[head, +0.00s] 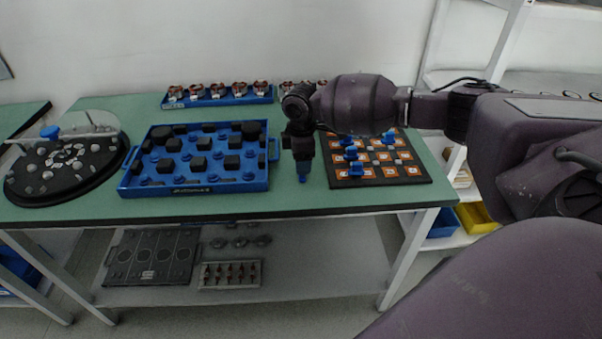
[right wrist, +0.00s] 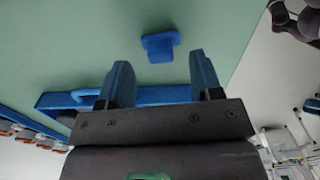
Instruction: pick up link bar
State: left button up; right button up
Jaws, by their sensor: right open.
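A small blue piece, which looks like the link bar (right wrist: 160,45), lies flat on the green table in the right wrist view. It has a wider end and a narrower end. My right gripper (right wrist: 162,78) is open and empty, its two blue fingers spread, with the piece beyond the fingertips and roughly centred between them. In the head view my right gripper (head: 303,178) points down between the blue tray and the orange-marked board. I cannot make out the piece there; the gripper may hide it. My left gripper is not in view.
The blue tray (head: 193,187) with black blocks stands close on the left. The black board (head: 405,181) with orange squares and blue pieces lies on the right. A blue rack (head: 218,100) of copper-coloured parts is behind. A round black fixture (head: 65,165) stands far left.

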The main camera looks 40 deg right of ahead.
notch_tip(320, 180, down, 3)
jog(key=shift+r, duration=0.1)
jog(key=c, duration=1)
